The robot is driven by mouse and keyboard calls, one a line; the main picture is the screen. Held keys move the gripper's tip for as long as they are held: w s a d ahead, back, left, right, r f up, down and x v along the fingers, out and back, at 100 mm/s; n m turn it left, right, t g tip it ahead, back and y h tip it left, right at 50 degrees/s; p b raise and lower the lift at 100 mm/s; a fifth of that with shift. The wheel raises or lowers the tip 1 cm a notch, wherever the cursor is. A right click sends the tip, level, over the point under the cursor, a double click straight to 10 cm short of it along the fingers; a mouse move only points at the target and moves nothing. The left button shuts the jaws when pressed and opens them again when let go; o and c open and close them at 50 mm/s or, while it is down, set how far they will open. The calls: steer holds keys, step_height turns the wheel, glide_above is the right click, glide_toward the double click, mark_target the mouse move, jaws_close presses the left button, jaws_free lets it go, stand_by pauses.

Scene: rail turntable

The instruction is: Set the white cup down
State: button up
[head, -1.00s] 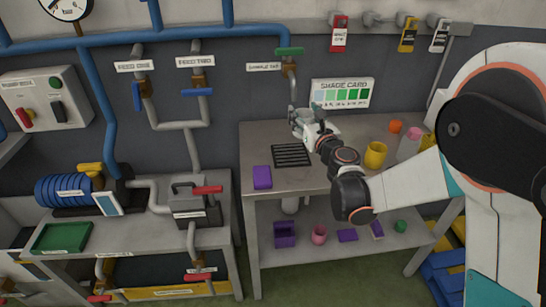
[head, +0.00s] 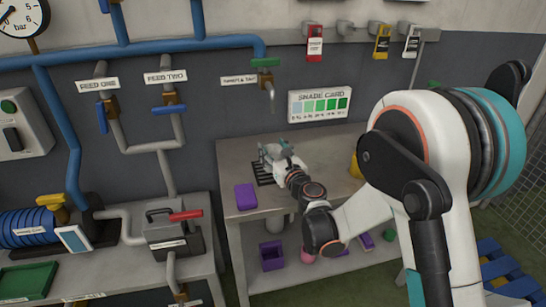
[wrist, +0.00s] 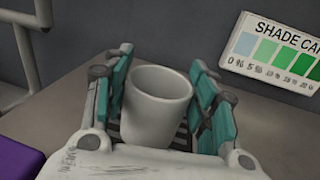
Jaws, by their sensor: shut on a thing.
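The white cup (wrist: 157,108) stands upright between the teal-padded fingers of my gripper (wrist: 163,82) in the wrist view. My gripper is shut on its sides. The dark slotted grate (wrist: 181,137) shows behind and below the cup. In the head view my gripper (head: 272,152) is over the grate (head: 262,175) on the grey table (head: 238,204). The cup is too small and covered there to make out clearly. I cannot tell whether its base touches the grate.
A purple block (head: 245,196) lies left of the grate. A yellow cup (head: 355,166) stands to the right, partly hidden by my arm. The sample tap (head: 269,88) hangs from the pipe above, and the shade card (head: 319,104) is on the wall behind.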

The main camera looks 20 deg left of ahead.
steer(key=shift+f, duration=0.45)
steer(key=shift+f, duration=0.1)
steer(key=o, duration=1)
steer(key=shift+s+d, duration=0.15)
steer(key=shift+d, duration=0.05)
steer(key=p+v, duration=0.2)
steer(key=v, duration=0.7)
steer(key=shift+s+d, duration=0.25)
steer(key=shift+s+d+b, duration=0.25)
steer(key=shift+b, duration=0.25)
steer(key=shift+s+d+b, duration=0.35)
steer(key=shift+s+b, duration=0.05)
steer(key=shift+s, duration=0.05)
